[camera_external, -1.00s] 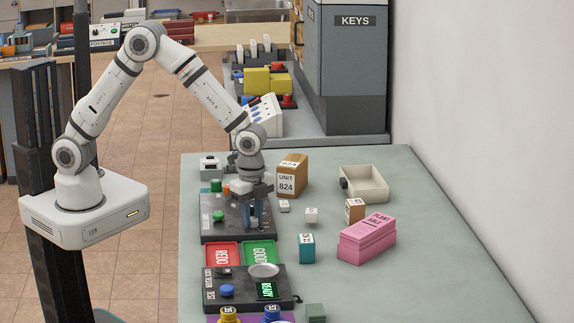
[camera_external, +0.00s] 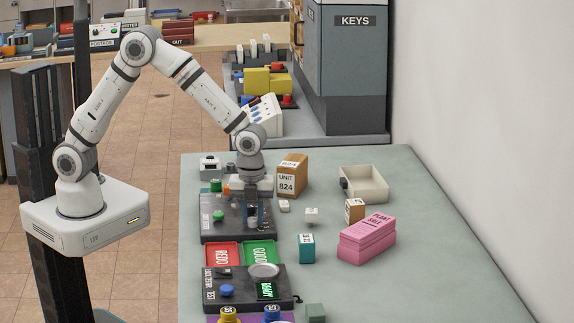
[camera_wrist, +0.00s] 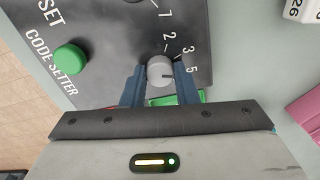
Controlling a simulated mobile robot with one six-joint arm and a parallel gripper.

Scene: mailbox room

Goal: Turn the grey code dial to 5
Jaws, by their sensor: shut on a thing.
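The grey code dial (camera_wrist: 160,70) sits on the dark code setter panel (camera_wrist: 110,45), with a dark mark on its face that points roughly right, close to the printed 5. The numbers 7, 2, 3 and 5 show around it. My gripper (camera_wrist: 159,78) is shut on the dial, with a blue-grey finger on each side. In the external view my gripper (camera_external: 252,217) points down at the panel (camera_external: 215,232), and the dial is partly hidden between the fingers.
A green button (camera_wrist: 70,57) stands on the same panel. Red and green trays (camera_external: 222,254) lie in front of it. A teal box (camera_external: 307,248), pink stack (camera_external: 367,240) and UNIT 824 box (camera_external: 291,178) stand to the right.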

